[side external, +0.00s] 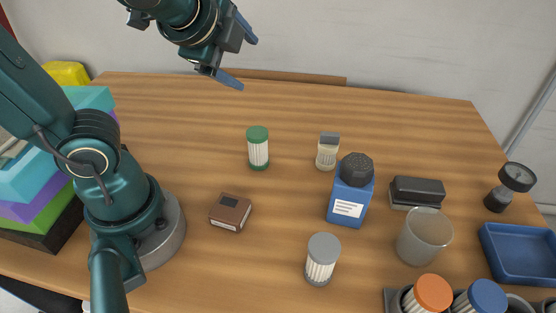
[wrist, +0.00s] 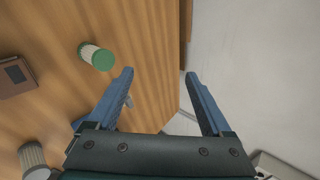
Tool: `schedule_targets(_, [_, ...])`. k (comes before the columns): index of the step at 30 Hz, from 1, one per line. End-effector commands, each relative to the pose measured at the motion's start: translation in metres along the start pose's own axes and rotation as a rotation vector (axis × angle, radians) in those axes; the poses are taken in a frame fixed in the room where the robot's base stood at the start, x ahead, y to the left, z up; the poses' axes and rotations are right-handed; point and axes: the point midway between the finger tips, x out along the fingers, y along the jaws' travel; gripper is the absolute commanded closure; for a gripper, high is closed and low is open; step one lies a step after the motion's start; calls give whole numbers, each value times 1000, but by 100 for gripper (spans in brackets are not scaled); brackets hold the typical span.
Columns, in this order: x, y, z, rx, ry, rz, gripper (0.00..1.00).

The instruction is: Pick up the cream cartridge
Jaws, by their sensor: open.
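A small upright cartridge with a cream ribbed body and a grey top (side external: 327,153) stands on the table right of centre; it best matches the cream cartridge. In the wrist view a small greyish thing (wrist: 129,101) shows beside the left finger, mostly hidden; I cannot tell if it is this cartridge. My gripper (side external: 242,60) is open and empty, high above the back of the table, up and left of the cartridge. Its two blue fingers (wrist: 160,74) are wide apart in the wrist view.
Nearby stand a green-capped cartridge (side external: 258,149), a grey-capped cartridge (side external: 321,259), a blue bottle (side external: 350,192) close by, a brown box (side external: 230,213), a black-topped block (side external: 416,191) and a clear cup (side external: 424,238). Orange- and blue-capped cartridges sit in a rack beside a blue tray (side external: 522,253).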

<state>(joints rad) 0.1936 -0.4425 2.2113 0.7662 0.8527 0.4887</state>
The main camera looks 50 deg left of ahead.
Motion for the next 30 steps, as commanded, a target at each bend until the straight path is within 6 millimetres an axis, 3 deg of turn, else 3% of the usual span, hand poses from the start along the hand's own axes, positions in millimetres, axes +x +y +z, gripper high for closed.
schedule_targets(3, [17,-24,-22,452,16,-151,17])
schedule_targets(8, [28,-42,-61,967,42,-329,17])
schedule_targets(14, [32,-44,-105,1438,70,-498,17])
schedule_targets(19, [32,-33,-140,1783,95,-633,17])
schedule_targets(30, [68,6,-137,1774,86,-610,17])
